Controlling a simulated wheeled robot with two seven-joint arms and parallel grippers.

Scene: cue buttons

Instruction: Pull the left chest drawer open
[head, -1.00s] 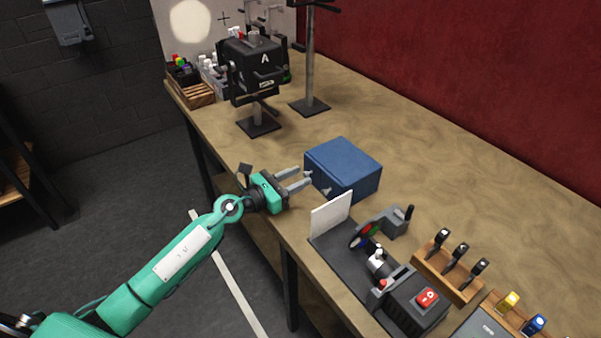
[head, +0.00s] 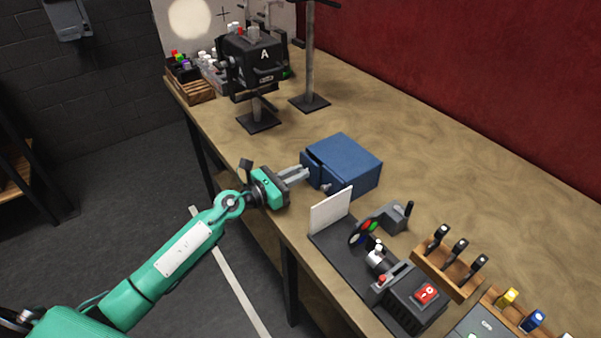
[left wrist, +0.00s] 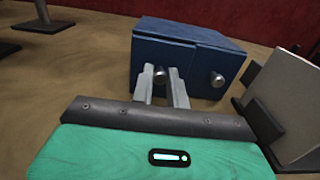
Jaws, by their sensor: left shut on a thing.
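The blue chest (head: 347,156) stands on the workbench and also shows in the left wrist view (left wrist: 215,45). Its left drawer (head: 312,162) sticks out a little past the right drawer front, so it is slightly open. My left gripper (head: 304,174) is shut on the left drawer's round metal knob (left wrist: 160,75), with one finger on each side of it in the left wrist view. The right drawer's knob (left wrist: 217,79) is free, and that drawer looks closed. My right gripper is not in view.
A white panel (head: 331,210) and an optical device with a red switch (head: 427,292) stand close to the chest's right. A black lamp-like box on a stand (head: 252,65) is behind left. Bare bench top lies left of the chest.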

